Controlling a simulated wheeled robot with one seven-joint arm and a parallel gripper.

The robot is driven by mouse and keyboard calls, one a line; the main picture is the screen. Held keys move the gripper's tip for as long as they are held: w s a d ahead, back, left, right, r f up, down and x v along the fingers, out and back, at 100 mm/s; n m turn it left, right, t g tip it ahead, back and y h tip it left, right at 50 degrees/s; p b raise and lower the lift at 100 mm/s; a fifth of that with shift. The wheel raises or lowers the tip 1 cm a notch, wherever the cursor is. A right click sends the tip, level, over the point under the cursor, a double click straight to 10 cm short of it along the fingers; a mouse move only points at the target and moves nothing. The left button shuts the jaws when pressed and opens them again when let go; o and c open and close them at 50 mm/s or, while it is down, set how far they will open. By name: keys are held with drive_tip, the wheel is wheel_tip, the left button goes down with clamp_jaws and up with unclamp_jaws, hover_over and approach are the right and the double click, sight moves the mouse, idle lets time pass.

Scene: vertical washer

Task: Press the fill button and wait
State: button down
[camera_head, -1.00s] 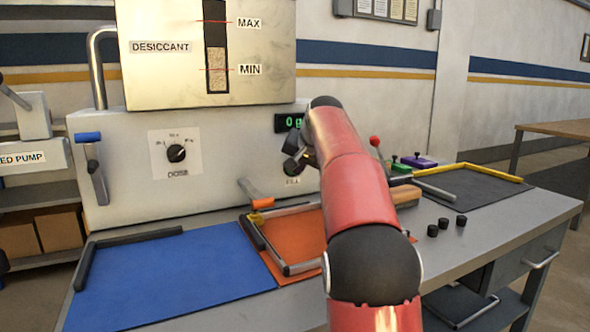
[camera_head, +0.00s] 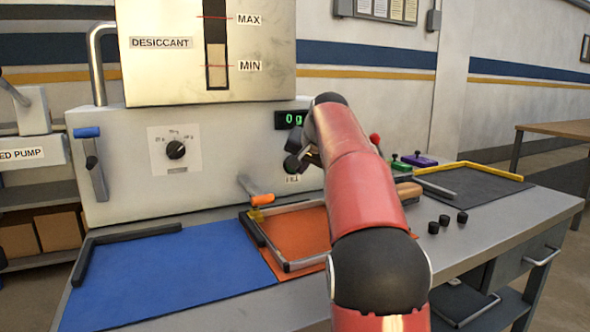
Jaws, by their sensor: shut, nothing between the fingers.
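The dispenser's white front panel (camera_head: 225,185) stands at the back of the bench, with a FILL label (camera_head: 293,178) to the right of the dial. My gripper (camera_head: 292,167) is close to the panel, just above that label. It looks shut and empty, but my red arm hides part of it. The fill button itself is not visible, so I cannot tell whether the gripper touches it. The green display (camera_head: 290,119) above reads 0 g. The DESICCANT hopper (camera_head: 170,70) has a sight window (camera_head: 216,60) with tan material above the MIN line.
A black dial (camera_head: 176,149) and a blue-handled lever (camera_head: 92,160) are on the panel. An orange-handled lever (camera_head: 262,200) sits by the orange mat (camera_head: 305,225). A blue mat (camera_head: 165,275) lies clear at left. Several black knobs (camera_head: 444,221) lie right of my arm.

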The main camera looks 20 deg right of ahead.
drive_tip(key=shift+s+d+b, duration=0.1)
drive_tip(key=shift+s+b, duration=1.1)
drive_tip(key=shift+s, duration=1.35)
